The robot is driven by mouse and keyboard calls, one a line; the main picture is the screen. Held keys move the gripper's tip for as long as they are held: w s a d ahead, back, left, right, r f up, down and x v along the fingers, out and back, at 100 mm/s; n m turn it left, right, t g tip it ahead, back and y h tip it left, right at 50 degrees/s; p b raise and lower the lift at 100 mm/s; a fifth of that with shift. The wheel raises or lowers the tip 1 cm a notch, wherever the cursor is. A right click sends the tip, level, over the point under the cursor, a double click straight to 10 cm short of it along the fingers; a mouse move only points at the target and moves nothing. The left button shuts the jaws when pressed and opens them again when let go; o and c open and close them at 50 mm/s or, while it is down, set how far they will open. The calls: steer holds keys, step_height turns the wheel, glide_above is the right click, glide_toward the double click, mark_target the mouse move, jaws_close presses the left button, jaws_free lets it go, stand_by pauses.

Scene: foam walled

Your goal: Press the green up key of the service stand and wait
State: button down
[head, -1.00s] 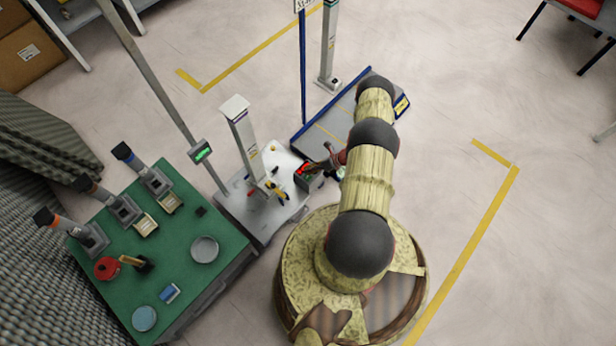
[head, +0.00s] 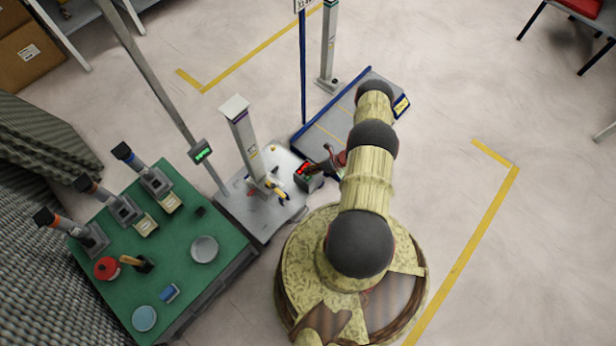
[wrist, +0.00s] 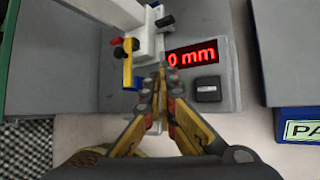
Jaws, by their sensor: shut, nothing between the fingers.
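A white column stand (head: 243,140) rises from a pale grey base (head: 240,211), with yellow, red and dark parts low on it. Its red-lit display (head: 303,168) sits at the base's right side. In the wrist view the display (wrist: 195,53) partly reads "0 mm", its left end hidden by my fingers. A black square block or key (wrist: 207,90) lies just below it. My gripper (wrist: 160,72) is shut and empty, its tips at the display's left edge; contact cannot be told. I make out no green key, and cannot tell which fixture is the service stand.
A green table (head: 185,262) at left holds dishes, a red round item and several small stands. A tall post (head: 150,75) carries a green-lit display (head: 201,151). A blue-edged platform (head: 322,128) lies behind my arm. Open floor lies at right.

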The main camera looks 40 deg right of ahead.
steer(key=shift+f, duration=0.1)
stand_by(0.6)
steer(key=shift+f, duration=0.35)
